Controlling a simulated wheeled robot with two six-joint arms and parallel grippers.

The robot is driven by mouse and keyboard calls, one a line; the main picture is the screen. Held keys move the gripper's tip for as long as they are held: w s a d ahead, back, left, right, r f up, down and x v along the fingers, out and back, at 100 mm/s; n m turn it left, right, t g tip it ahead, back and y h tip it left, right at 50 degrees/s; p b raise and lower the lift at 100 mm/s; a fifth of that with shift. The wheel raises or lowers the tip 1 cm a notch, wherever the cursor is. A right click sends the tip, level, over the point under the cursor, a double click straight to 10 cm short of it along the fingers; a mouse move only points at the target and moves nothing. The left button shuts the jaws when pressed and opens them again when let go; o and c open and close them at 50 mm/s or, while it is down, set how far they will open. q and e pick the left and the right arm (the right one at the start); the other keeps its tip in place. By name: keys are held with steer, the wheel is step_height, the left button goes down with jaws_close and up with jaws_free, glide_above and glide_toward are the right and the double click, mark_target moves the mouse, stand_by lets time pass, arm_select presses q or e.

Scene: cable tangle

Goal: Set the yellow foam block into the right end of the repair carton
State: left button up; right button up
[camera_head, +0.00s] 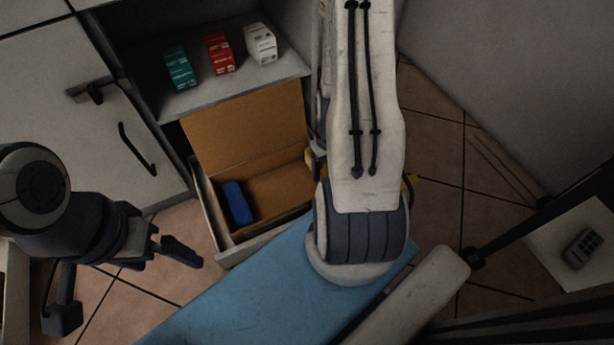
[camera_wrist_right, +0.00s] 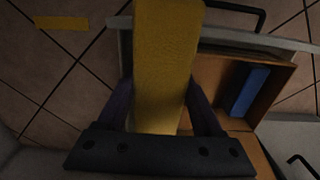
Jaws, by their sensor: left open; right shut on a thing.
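The yellow foam block (camera_wrist_right: 166,60) is held between the two fingers of my right gripper (camera_wrist_right: 160,104) in the right wrist view. In the head view my right forearm hides that gripper and most of the block. The repair carton (camera_head: 285,186) is an open brown cardboard box in a pulled-out drawer, also seen in the right wrist view (camera_wrist_right: 212,75). A blue block (camera_head: 238,203) lies in its left end. The carton's right end is partly hidden behind my right arm. My left gripper (camera_head: 122,282) is open and empty, left of the drawer.
The drawer (camera_head: 205,210) surrounds the carton. A shelf (camera_head: 235,85) above holds a green box (camera_head: 179,68), a red box (camera_head: 219,53) and a white box (camera_head: 260,43). A blue surface (camera_head: 250,290) lies in front. A yellow strip (camera_wrist_right: 62,23) shows over the floor tiles.

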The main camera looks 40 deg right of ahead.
steer(key=w+d+f+b, duration=0.1)
steer(key=w+f+b, duration=0.6)
steer(key=w+f, duration=0.2)
steer(key=shift+w+d+f+b, duration=0.3)
steer(key=shift+w+f+b, duration=0.05)
steer(key=shift+f+b, duration=0.05)
steer(key=shift+f, duration=0.1)
steer(key=shift+f, duration=0.55)
steer(key=o, duration=1)
steer(key=shift+o, duration=0.2)
steer(key=shift+r, duration=0.1)
